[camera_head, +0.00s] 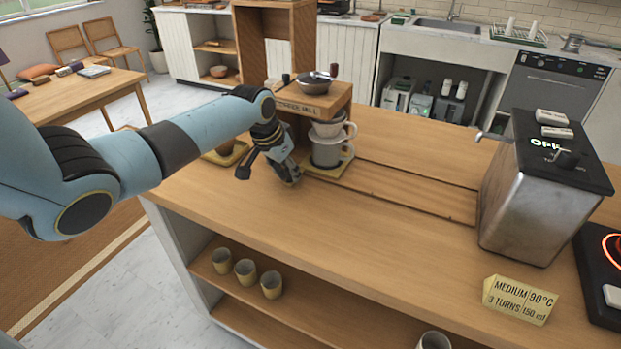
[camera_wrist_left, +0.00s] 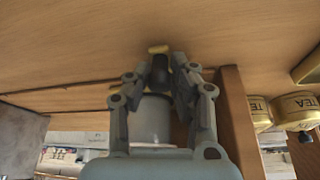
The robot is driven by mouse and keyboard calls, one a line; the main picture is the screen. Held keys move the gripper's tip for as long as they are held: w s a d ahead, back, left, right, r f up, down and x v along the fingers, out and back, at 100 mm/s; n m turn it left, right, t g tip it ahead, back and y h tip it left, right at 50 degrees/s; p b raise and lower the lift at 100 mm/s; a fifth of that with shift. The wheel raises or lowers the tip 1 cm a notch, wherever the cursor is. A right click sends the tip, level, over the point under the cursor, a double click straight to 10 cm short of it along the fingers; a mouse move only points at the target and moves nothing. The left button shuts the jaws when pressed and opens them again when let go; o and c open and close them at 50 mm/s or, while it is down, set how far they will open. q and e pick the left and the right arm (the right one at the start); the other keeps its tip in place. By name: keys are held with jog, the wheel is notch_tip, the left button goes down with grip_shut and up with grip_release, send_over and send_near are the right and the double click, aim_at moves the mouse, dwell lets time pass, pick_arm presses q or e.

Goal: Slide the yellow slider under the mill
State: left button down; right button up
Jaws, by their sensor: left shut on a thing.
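The mill (camera_head: 312,103) is a wooden stand with a dark bowl and a knobbed handle on top, at the back of the counter. The yellow slider (camera_head: 342,172) lies on the counter at the mill's foot, at the left end of a long track. A grey mug (camera_head: 330,153) with a white dripper (camera_head: 330,131) stands on it, at the mill's open front. My left gripper (camera_head: 268,172) is beside the slider's left side. In the left wrist view its fingertips (camera_wrist_left: 160,68) are closed around a dark piece with a yellow end (camera_wrist_left: 158,48). The contact is partly hidden.
A metal machine (camera_head: 530,190) stands on the right of the counter, beside a hot plate (camera_head: 605,250). A yellow card (camera_head: 519,299) stands near the front edge. Several cups (camera_head: 245,271) sit on the shelf below. Tea tins (camera_wrist_left: 295,106) show in the wrist view.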

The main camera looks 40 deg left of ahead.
pick_arm(q)
jog(key=a, duration=0.2)
jog(key=shift+s+a, duration=0.3)
jog(key=shift+s, duration=0.05)
jog(key=shift+s+a, duration=0.1)
jog(key=shift+a, duration=0.5)
pick_arm(e)
jog(key=shift+s+d, duration=0.15)
jog(key=shift+s, duration=0.1)
pick_arm(q)
jog(key=c, duration=1.4)
grip_release()
jog(key=shift+c, duration=0.2)
jog(key=shift+o, duration=1.3)
jog(key=shift+a, duration=0.15)
pick_arm(e)
jog(key=shift+w, duration=0.25)
